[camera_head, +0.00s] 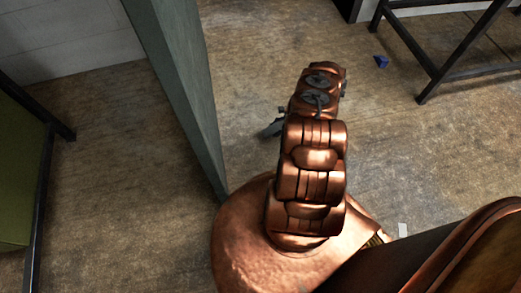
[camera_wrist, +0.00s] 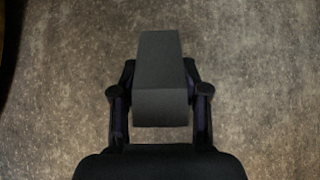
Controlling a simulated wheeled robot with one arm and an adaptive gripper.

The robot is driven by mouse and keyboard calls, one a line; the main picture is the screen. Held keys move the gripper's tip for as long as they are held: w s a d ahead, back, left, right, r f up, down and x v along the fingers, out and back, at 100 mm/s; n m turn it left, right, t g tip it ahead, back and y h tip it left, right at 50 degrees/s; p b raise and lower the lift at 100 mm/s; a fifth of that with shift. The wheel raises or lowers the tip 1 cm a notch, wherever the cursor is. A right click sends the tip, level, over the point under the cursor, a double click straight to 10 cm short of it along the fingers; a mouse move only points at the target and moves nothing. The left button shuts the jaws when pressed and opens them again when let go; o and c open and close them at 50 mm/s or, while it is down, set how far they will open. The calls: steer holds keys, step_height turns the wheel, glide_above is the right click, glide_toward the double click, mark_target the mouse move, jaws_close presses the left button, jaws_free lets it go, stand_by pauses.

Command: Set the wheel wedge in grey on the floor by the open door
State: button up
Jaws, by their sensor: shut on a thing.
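The grey wheel wedge (camera_wrist: 160,108) is in the middle of the wrist view, between the two dark fingers of my gripper (camera_wrist: 160,75). My gripper is shut on it, with one finger against each side. Bare floor shows behind the wedge; I cannot tell its height above the floor. In the head view my copper arm hides most of the gripper. A small dark grey part (camera_head: 272,128) sticks out left of the arm; I cannot tell if it is finger or wedge. The open door (camera_head: 178,90) is a tall grey-green panel left of my arm.
A small blue block (camera_head: 381,61) lies on the floor at the upper right, beside a black metal frame (camera_head: 432,72). A green panel with a black frame (camera_head: 38,205) stands at the far left. A small white piece (camera_head: 402,230) lies lower right. Floor between door and frame is mostly clear.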

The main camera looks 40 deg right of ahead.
steer(key=s+a, duration=0.1)
steer(key=a, duration=0.2)
steer(key=s+a+b, duration=0.1)
steer(key=a, duration=0.3)
steer(key=s+a+f+b, duration=0.1)
steer(key=a, duration=0.3)
steer(key=shift+s, duration=0.1)
steer(key=shift+s+a+f, duration=0.1)
steer(key=shift+f, duration=0.3)
step_height(320, 180, down, 3)
steer(key=shift+r+b, duration=0.1)
steer(key=shift+b, duration=0.75)
steer(key=o, duration=1.2)
steer(key=shift+o, duration=0.2)
